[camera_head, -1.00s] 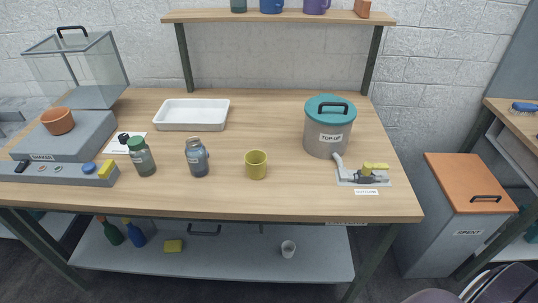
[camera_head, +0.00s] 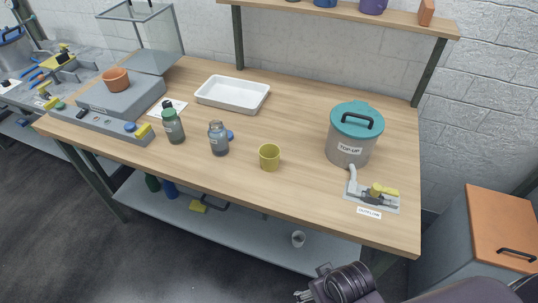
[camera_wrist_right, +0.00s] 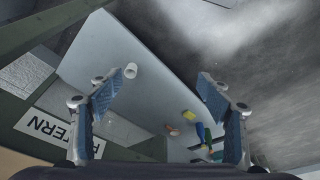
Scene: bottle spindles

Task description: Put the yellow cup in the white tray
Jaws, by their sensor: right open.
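The yellow cup (camera_head: 269,158) stands upright near the front edge of the wooden table, right of the grey bottle (camera_head: 218,139). The white tray (camera_head: 207,99) lies farther back and left of the cup, and looks empty. My right gripper (camera_wrist_right: 165,76) is open and empty in the right wrist view, pointing toward the lower shelf. In the head view my right arm shows at the bottom, below and in front of the table, well apart from the cup. My left gripper is not in view.
A lidded pot (camera_head: 350,145) and a tap fixture (camera_head: 372,195) stand to the right. The tabletop between cup and tray is clear. A white cup (camera_head: 298,239) is on the lower shelf (camera_head: 235,232).

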